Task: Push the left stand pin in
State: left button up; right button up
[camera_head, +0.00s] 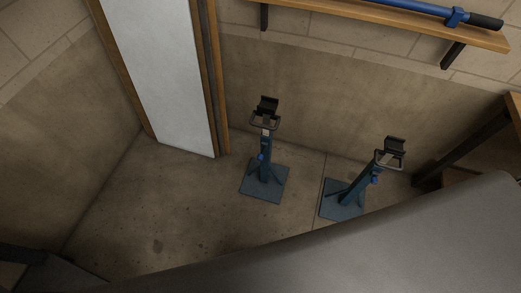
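Two blue stands with square base plates stand on the concrete floor. The left stand (265,165) is upright, with a black cradle (267,104) and a loop handle at its top. A small bright blue part (261,156), which may be its pin, shows on its post; how far in it sits cannot be told. The right stand (358,185) looks similar, with a bright blue part (376,180) on its post. Neither of my grippers is in view.
A large grey curved surface (400,245) fills the lower right and hides the floor there. A wooden shelf (400,17) with a blue bar (415,8) runs along the back wall. A white door (165,75) stands left. The floor left of the stands is clear.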

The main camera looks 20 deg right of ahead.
aim_at(259, 157)
jog(key=k, duration=1.1)
jog(key=u, duration=0.4)
jog(key=i, duration=0.7)
jog(key=u, duration=0.35)
